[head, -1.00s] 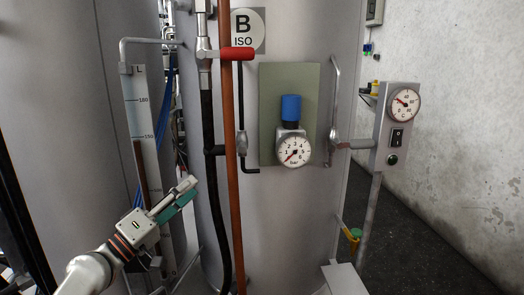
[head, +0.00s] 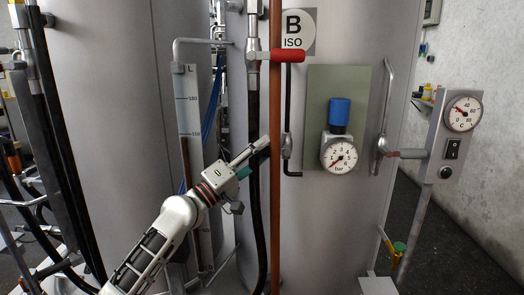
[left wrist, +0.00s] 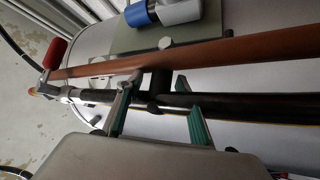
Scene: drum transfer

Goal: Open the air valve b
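On the tank marked B, a valve with a red handle (head: 288,56) sits at the upper part of the vertical pipes. A small fitting with a grey lever (head: 286,146) sits on a thin black line, and a blue-capped regulator (head: 340,113) with a bar gauge (head: 339,154) is on a green panel. No label tells which is air valve b. My left gripper (head: 257,151) is at the black hose (head: 254,110), beside the brown pipe. In the left wrist view its green-padded fingers (left wrist: 158,100) are apart, with the black hose crossing between them. My right gripper is not in view.
The brown pipe (head: 276,215) runs vertically in front of the tank, close to my gripper. A grey bent rail (head: 388,100) and a control box with a dial (head: 461,112) stand at the right. A level gauge (head: 188,110) stands at the left.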

